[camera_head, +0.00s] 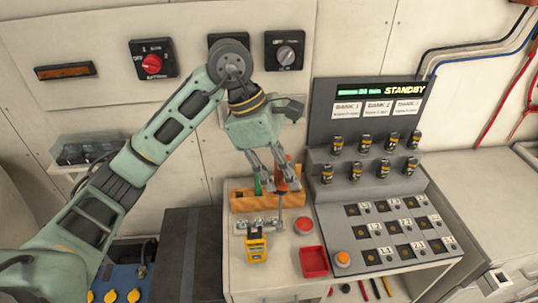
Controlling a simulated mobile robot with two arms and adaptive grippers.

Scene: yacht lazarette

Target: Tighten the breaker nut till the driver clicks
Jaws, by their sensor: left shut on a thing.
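My left gripper (276,180) is over the wooden rack on the bench, shut on an orange-handled driver (293,179). The driver stands roughly upright. Its thin shaft runs down in front of the rack towards a small grey strip with metal fittings (258,225). I cannot tell whether its tip touches anything. A yellow device with a dark top (256,248) stands just in front of the strip. The breaker nut is too small to pick out with certainty. My right gripper is out of view.
The wooden rack (250,204) holds a green-handled tool (258,184). A red button (304,225), a red tray (314,262) and an orange button (342,259) are nearby. A grey console (340,215) with a STANDBY screen (375,91) and several black cylinders stands to the right.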

